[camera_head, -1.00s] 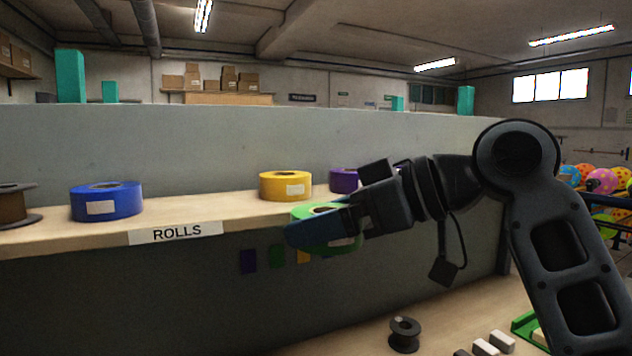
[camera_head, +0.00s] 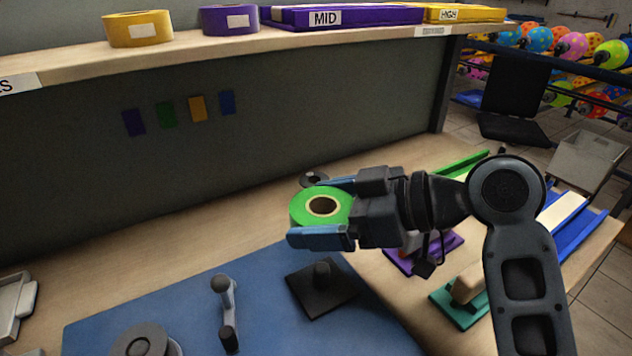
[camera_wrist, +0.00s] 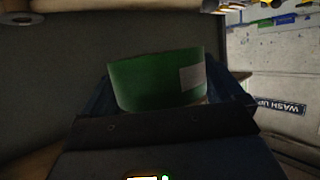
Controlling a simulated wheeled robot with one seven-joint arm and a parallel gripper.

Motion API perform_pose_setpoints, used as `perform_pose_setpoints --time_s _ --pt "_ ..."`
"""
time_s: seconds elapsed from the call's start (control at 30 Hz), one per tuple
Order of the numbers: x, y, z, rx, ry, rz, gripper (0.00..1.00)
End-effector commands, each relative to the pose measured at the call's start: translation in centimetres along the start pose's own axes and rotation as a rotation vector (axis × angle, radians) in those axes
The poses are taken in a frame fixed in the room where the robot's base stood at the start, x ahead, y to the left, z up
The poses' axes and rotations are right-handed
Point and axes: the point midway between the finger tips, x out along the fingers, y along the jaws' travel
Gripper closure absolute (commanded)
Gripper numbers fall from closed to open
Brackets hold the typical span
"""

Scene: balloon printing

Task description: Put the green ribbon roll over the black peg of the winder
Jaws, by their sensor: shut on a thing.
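The green ribbon roll (camera_head: 302,208) is held between the two blue fingers of my gripper (camera_head: 322,212), with its brown-rimmed hole facing up in the head view. In the wrist view the green roll (camera_wrist: 150,80) shows its side and a white label, with a finger on each side. A short black peg (camera_head: 322,272) stands upright on a black square plate (camera_head: 328,296) on the blue mat. The roll is above the bench, apart from the peg, and appears higher in the picture and slightly left of it.
A grey crank-like handle (camera_head: 226,310) and a grey disc (camera_head: 142,342) are on the blue mat (camera_head: 95,330). Yellow (camera_head: 138,28) and purple (camera_head: 230,19) rolls sit on the shelf. Coloured trays lie right of the mat.

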Motion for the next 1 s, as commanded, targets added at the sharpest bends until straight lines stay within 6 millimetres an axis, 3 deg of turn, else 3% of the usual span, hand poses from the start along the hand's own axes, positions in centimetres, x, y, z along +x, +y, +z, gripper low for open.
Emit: perform_pose_setpoints --time_s 1.0 --pt "1.8 0.0 4.5 0.001 0.000 0.000 0.38"
